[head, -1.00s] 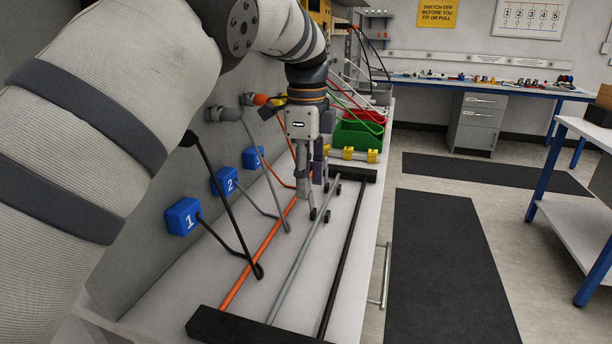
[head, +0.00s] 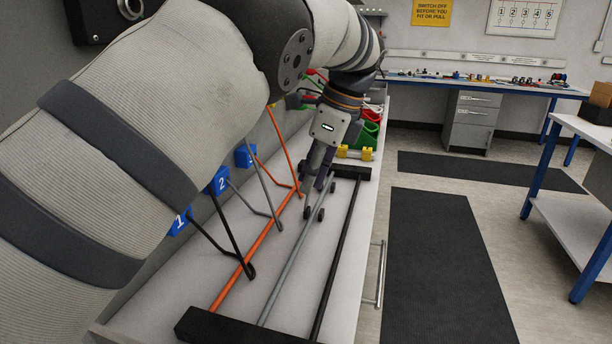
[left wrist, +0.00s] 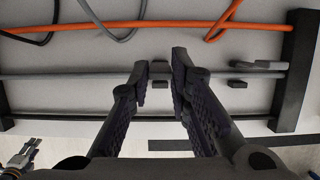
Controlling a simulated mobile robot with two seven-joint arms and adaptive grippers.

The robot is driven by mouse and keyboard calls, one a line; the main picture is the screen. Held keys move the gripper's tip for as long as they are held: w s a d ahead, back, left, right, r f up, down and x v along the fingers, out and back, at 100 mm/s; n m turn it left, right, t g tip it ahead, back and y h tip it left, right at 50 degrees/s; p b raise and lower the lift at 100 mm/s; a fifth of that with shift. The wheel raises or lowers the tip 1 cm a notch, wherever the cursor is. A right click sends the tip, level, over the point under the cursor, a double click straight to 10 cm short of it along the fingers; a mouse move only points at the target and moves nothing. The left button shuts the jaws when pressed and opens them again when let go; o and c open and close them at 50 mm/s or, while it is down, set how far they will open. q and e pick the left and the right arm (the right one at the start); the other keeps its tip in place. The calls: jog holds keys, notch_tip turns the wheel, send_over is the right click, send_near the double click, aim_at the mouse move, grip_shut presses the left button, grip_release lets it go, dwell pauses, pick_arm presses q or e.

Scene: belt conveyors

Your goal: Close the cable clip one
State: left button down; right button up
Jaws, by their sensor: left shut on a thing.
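The cable clips are small dark pieces on the grey rod (head: 290,262) of the bench rack. One clip (head: 320,214) is at my left gripper (head: 306,192), whose fingers reach down to the rod. In the left wrist view my left gripper (left wrist: 160,65) is shut on this clip (left wrist: 160,68), a grey block between the fingertips. A farther clip (head: 332,187) also shows in the left wrist view (left wrist: 238,84), with a long piece sticking out sideways. I cannot read any clip number. A grey jawed part, probably my right gripper (left wrist: 25,155), shows at the wrist view's lower left; its state is unclear.
Blue blocks numbered 1 (head: 179,221) and 2 (head: 221,180) sit on the wall, with cables hooked near the orange rod (head: 236,268). Black end bars (head: 240,328) close the rack. Yellow pieces (head: 355,153) and bins (head: 370,133) stand beyond. The floor to the right is open.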

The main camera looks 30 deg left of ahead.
pick_arm(q)
jog(key=shift+w+d+f+g+y+b, duration=0.2)
jog(key=shift+d+y+b, duration=0.2)
jog(key=shift+y, duration=0.35)
jog(key=shift+w+d+f+g+y+b, duration=0.1)
jog(key=shift+d+f+g+y+b, duration=0.15)
jog(key=shift+d+y, duration=0.4)
pick_arm(e)
jog(key=shift+s+f+g, duration=0.4)
jog(key=shift+s+f, duration=0.55)
jog(key=shift+s, duration=0.05)
pick_arm(q)
jog(key=shift+a+r, duration=0.1)
jog(key=shift+r, duration=0.05)
jog(key=c, duration=1.5)
grip_release()
